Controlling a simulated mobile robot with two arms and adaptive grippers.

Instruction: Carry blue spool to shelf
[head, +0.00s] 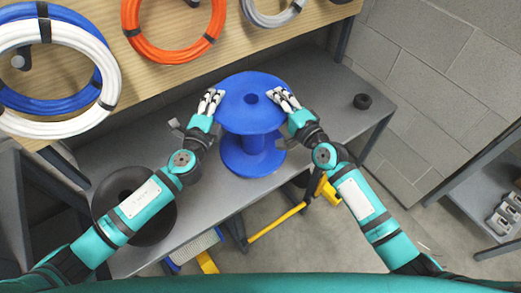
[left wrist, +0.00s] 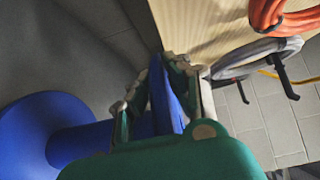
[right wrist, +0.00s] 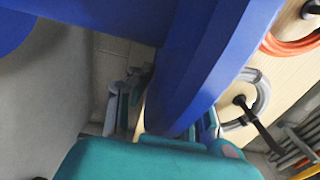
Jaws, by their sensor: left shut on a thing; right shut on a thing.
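The blue spool (head: 252,150) stands upright in the middle of the head view, with its wide flanges at top and bottom. My left gripper (head: 211,101) is shut on the left edge of its top flange. My right gripper (head: 286,99) is shut on the right edge of the same flange. The spool also shows in the left wrist view (left wrist: 38,135) and the right wrist view (right wrist: 215,60), with its flange between the fingers in each. A grey shelf surface (head: 330,105) lies behind and below the spool. I cannot tell whether the spool touches it.
A black spool (head: 160,222) sits on the grey surface, partly behind my left arm. A small black ring (head: 362,101) lies at right. Coiled cables, including an orange one (head: 170,55), hang on the wooden board. A yellow-handled tool (head: 278,222) is below. Another rack (head: 475,190) stands at far right.

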